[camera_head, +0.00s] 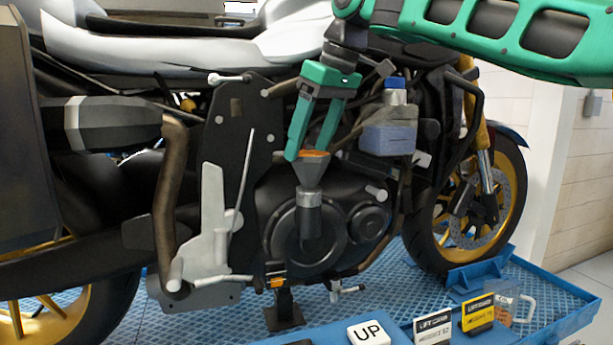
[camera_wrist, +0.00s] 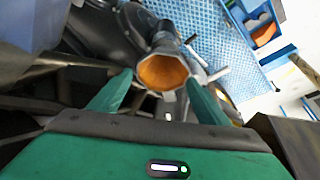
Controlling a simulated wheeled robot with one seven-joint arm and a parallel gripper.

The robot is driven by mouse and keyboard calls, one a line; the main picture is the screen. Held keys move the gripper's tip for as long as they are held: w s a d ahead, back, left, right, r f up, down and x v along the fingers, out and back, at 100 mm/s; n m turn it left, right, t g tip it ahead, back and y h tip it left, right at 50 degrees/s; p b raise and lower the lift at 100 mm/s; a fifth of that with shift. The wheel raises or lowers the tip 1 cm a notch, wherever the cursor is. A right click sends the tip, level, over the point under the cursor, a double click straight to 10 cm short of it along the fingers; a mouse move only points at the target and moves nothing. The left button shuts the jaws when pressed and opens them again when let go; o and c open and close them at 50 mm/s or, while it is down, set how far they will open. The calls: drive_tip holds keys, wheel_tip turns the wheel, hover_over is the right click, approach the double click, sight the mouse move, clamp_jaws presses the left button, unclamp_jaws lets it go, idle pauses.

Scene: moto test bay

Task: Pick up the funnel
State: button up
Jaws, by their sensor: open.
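The funnel (camera_head: 309,172) is dark grey with an orange inside. It stands upright in front of the motorcycle's engine, mouth up and spout down. My gripper (camera_head: 307,154) comes down from above, open and empty, with its green fingertips at the level of the funnel's rim. In the wrist view the funnel's orange mouth (camera_wrist: 164,72) shows between and just beyond the two fingertips (camera_wrist: 160,80). I cannot tell whether the fingers touch the rim. What the spout's lower end rests in is hard to make out.
The motorcycle (camera_head: 165,55) fills the space behind the funnel. A blue-grey container with a blue cap (camera_head: 390,137) is close to the right of my gripper. A blue lift platform (camera_head: 540,285) lies below, with an "UP" sign (camera_head: 369,332), small label cards (camera_head: 477,313) and a clear jug (camera_head: 523,304).

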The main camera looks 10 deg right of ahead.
drive_tip(key=shift+a+f, duration=0.1)
drive_tip(key=shift+f, duration=0.3)
drive_tip(key=shift+w, duration=0.1)
drive_tip(key=c, duration=1.1)
drive_tip(key=shift+w+a+r, duration=0.1)
drive_tip(key=shift+r, duration=0.05)
drive_tip(key=shift+r, duration=0.65)
drive_tip(key=shift+s+a+r, duration=0.75)
drive_tip(key=shift+s+r, duration=0.9)
drive_tip(key=shift+s, duration=0.15)
drive_tip(key=shift+s+a+r, duration=0.75)
drive_tip(key=shift+s+r, duration=0.85)
drive_tip(key=shift+s, duration=0.15)
drive_tip(key=shift+s+a+r, duration=0.75)
drive_tip(key=shift+s+r, duration=0.9)
drive_tip(key=shift+s, duration=0.15)
